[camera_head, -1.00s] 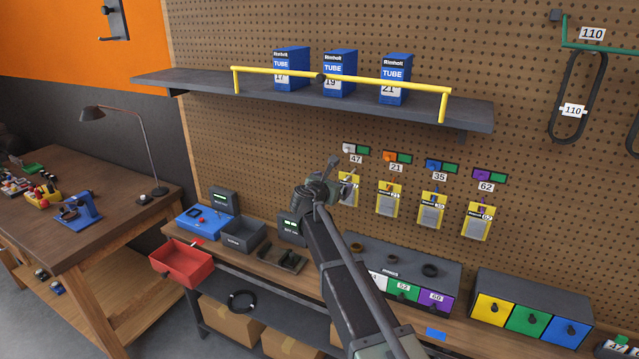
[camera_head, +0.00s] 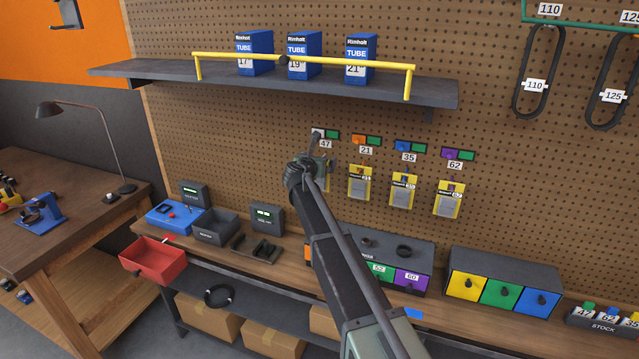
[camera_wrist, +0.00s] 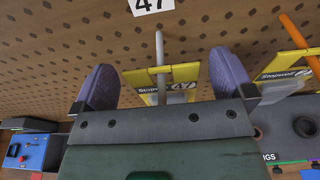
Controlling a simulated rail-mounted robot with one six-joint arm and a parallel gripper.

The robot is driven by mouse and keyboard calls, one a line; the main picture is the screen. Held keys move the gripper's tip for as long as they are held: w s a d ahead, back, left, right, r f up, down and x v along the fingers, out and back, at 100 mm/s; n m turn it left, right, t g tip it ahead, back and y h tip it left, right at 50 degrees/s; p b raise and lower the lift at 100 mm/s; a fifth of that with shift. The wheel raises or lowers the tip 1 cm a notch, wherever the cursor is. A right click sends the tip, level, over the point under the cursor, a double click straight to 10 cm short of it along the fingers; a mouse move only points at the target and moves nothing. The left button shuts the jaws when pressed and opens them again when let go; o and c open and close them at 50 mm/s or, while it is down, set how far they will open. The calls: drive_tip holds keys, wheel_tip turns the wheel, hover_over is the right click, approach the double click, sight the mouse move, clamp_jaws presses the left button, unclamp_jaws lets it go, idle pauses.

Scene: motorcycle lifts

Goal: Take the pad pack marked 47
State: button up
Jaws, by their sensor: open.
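The pad pack marked 47 (camera_wrist: 185,76) is a yellow card reading Stopwell 47 with a grey pad, hanging on a pale peg (camera_wrist: 160,55) on the pegboard. In the wrist view it shows between and beyond the two purple fingers of my gripper (camera_wrist: 162,58). The gripper is open, with nothing held; contact with the card cannot be told. Its lower part is hidden by the gripper body. In the head view my gripper (camera_head: 318,162) covers most of this pack, below the 47 label (camera_head: 326,144).
Similar packs marked 21 (camera_head: 360,183), 35 (camera_head: 403,190) and 62 (camera_head: 449,199) hang to the right. A shelf (camera_head: 270,88) with a yellow rail and blue tube boxes (camera_head: 304,55) is above. A bench with drawers (camera_head: 503,285) and trays is below.

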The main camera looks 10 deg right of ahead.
drive_tip(key=shift+w+d+f, duration=0.1)
drive_tip(key=shift+w, duration=0.15)
drive_tip(key=shift+s, duration=0.15)
drive_tip(key=shift+c, duration=0.5)
drive_tip(key=c, duration=1.1)
